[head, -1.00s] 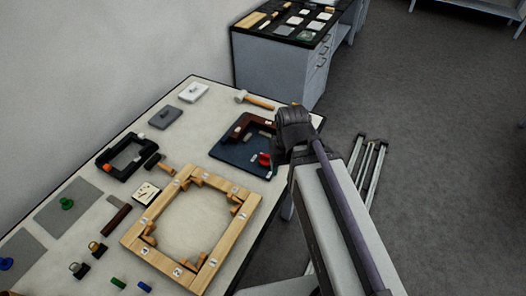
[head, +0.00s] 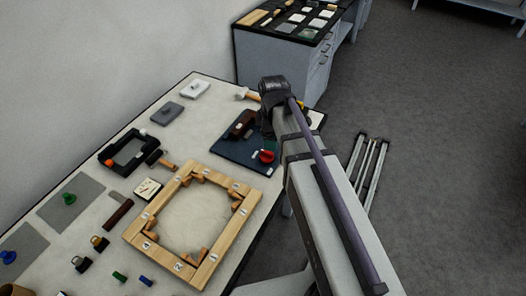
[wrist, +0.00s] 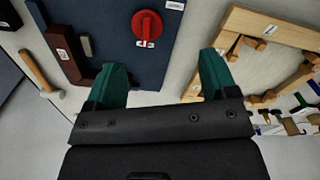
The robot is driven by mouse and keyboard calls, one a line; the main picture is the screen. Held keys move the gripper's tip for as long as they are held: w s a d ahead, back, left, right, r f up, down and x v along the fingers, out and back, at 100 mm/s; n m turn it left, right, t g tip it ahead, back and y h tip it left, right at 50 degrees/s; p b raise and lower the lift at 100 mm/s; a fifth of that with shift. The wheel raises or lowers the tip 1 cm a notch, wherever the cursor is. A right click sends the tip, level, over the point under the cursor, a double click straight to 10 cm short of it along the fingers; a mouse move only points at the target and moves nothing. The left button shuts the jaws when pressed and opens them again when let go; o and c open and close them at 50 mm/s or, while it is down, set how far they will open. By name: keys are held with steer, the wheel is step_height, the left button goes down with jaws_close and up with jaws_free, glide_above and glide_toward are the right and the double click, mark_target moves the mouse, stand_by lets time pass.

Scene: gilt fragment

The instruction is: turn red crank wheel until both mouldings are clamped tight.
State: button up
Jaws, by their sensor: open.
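The red crank wheel (head: 267,156) sits at the right front of the dark blue board (head: 228,150). In the wrist view the wheel (wrist: 147,27) is round with a bar handle, beyond and between my fingertips. Dark brown moulding pieces (wrist: 64,48) meet at a corner on the board at left; whether they touch tightly I cannot tell. In the head view my wrist hides part of the moulding (head: 242,122). My gripper (wrist: 163,74) is open and empty, its green fingers wide apart, and is not touching the wheel.
A numbered wooden frame (head: 135,238) lies beside the board, with small wooden blocks inside its corners. A mallet (wrist: 38,72) lies beyond the board's other side.

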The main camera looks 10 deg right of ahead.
mark_target(267, 152)
steer(key=w+f+n+b, duration=0.1)
steer(key=f+n+b, duration=0.2)
steer(key=n, duration=0.1)
steer(key=w+f+n+b, duration=0.1)
steer(key=f+n+b, duration=0.3)
steer(key=n, duration=0.1)
steer(key=w+f+n+b, duration=0.1)
steer(key=f+n+b, duration=0.3)
steer(key=n, duration=0.1)
steer(key=shift+a, duration=0.35)
steer(key=shift+r, duration=0.1)
steer(key=c, duration=0.9)
